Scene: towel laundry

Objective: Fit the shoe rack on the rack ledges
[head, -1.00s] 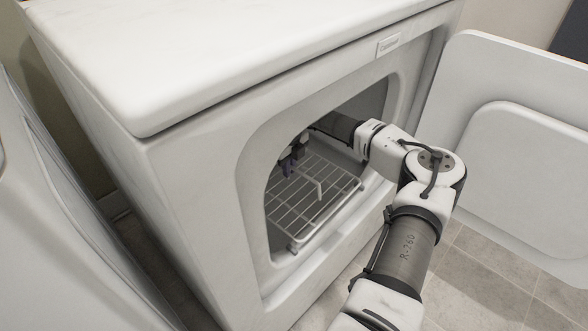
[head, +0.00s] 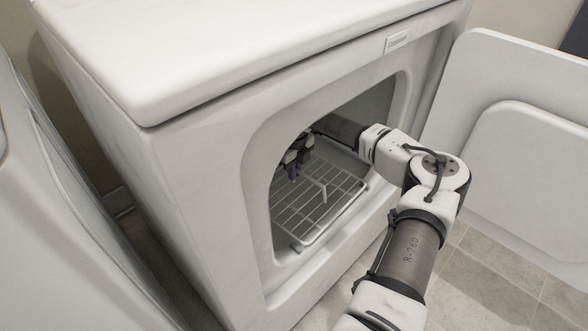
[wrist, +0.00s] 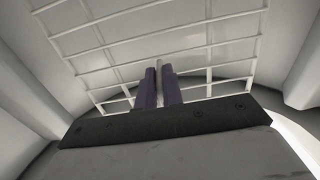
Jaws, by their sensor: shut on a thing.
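The shoe rack (head: 318,218), a white wire grid, is inside the white dryer's opening. In the head view it lies roughly flat, with its front corner near the opening's lower edge. My gripper (head: 293,171) is inside the dryer, at the rack's left far side. In the wrist view its dark fingers (wrist: 160,78) are shut on a white wire of the rack (wrist: 130,24), which fills the upper picture. The rack ledges cannot be made out, so I cannot tell whether the rack touches them.
The dryer's front frame (head: 232,205) surrounds my arm at the opening. The open dryer door (head: 475,90) stands to the right of my arm. Another white machine (head: 45,240) is close on the left. Tiled floor (head: 495,275) is clear at the lower right.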

